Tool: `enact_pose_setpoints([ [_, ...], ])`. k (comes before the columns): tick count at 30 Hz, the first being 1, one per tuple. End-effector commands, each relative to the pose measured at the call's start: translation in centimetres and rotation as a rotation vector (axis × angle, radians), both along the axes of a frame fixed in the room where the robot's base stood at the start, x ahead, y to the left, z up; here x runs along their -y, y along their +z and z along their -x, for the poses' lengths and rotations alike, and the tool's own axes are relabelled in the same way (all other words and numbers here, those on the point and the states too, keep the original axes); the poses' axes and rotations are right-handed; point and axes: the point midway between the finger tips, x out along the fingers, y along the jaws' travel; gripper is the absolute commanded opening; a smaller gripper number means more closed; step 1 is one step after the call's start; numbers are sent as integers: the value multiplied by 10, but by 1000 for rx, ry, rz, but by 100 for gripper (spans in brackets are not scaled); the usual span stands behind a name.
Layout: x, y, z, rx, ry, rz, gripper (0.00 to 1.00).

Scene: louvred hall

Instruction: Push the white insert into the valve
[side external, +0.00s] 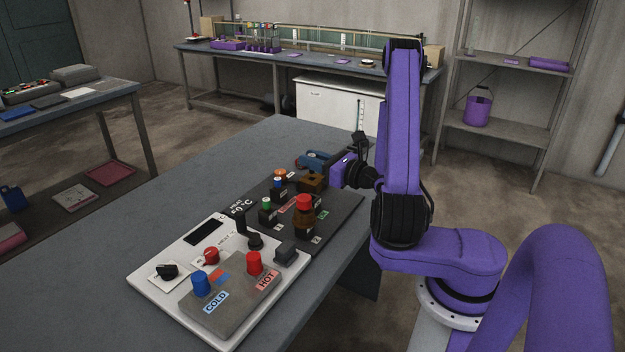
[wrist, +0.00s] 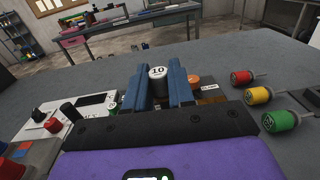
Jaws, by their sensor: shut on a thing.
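A white cylinder marked "10" (wrist: 158,73), which looks like the white insert, stands between the two blue fingers of my gripper (wrist: 157,84). The fingers are shut on it. In the side view, my gripper (side external: 314,160) is low over the far end of the dark board, and I cannot make out the insert there. A brown block (side external: 313,184), possibly the valve body, sits just below and in front of the gripper. Whether the insert touches or sits in the valve is hidden.
A light control panel (side external: 150,285) with blue and red knobs lies in front of the dark board (side external: 345,207). A red-topped brown fitting (side external: 304,210) stands on the board. Red (wrist: 242,78), yellow (wrist: 258,95) and green (wrist: 280,120) cylinders with pins lie on the right.

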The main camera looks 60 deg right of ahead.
Motion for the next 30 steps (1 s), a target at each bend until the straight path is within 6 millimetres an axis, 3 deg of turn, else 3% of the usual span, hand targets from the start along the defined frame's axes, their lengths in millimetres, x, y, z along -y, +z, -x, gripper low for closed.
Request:
enact_pose_setpoints([
  [18,75,-5,-47,-1,4,2,0],
  [30,87,-14,-54,0,5,-2,0],
])
